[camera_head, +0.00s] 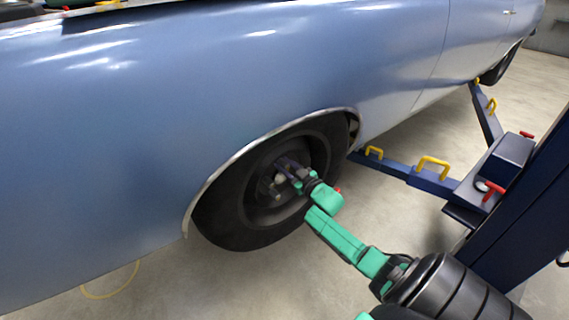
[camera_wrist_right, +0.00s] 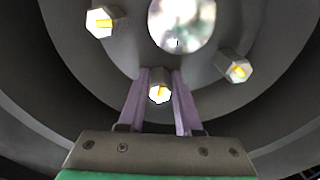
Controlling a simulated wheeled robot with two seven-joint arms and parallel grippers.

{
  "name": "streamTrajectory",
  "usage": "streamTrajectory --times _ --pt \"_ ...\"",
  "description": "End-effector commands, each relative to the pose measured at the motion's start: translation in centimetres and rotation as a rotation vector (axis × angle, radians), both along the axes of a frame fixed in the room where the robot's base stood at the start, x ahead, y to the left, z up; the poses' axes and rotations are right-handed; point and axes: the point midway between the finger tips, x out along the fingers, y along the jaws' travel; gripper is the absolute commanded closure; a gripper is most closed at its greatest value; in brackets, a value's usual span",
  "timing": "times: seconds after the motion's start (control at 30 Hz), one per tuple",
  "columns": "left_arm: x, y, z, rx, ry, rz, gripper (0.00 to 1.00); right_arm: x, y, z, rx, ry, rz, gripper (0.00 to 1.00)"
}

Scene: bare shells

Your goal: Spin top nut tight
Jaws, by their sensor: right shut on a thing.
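The wheel (camera_head: 262,212) of the blue car shows a dark tire and hub in the head view. My right gripper (camera_head: 283,167) reaches in from the lower right to the upper part of the hub. In the right wrist view, the gripper (camera_wrist_right: 159,92) has its two purple fingers on either side of a hex nut (camera_wrist_right: 160,88) and is shut on it. Two other nuts show, one at upper left (camera_wrist_right: 101,22) and one at right (camera_wrist_right: 235,69), around a bright round hub center (camera_wrist_right: 182,18). My left gripper is not in view.
The blue car body (camera_head: 150,120) overhangs the wheel, with the fender edge close above my gripper. A blue lift arm (camera_head: 410,175) with yellow handles and a lift post (camera_head: 530,220) stand to the right. A yellow hose loop (camera_head: 110,297) lies on the floor.

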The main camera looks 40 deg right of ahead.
Motion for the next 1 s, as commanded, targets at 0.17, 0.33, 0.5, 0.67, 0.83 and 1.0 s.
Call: streamTrajectory --times 0.17,0.33,0.5,0.67,0.83,1.0 --pt "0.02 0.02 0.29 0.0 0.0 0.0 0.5 -0.05 0.01 -0.13 0.063 0.003 0.0 1.0" --pt "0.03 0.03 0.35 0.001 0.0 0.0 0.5 -0.06 0.01 -0.18 0.091 0.002 0.0 1.0" --pt "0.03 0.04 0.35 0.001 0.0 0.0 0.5 -0.06 0.02 -0.21 0.097 0.002 0.0 1.0" --pt "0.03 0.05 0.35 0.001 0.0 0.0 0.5 -0.06 0.03 -0.22 0.097 0.002 0.0 1.0" --pt "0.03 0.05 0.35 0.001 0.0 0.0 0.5 -0.05 0.03 -0.2 0.096 0.002 0.0 0.37" --pt "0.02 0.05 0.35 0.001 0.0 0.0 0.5 -0.03 0.03 -0.11 0.095 0.0 0.0 0.37"
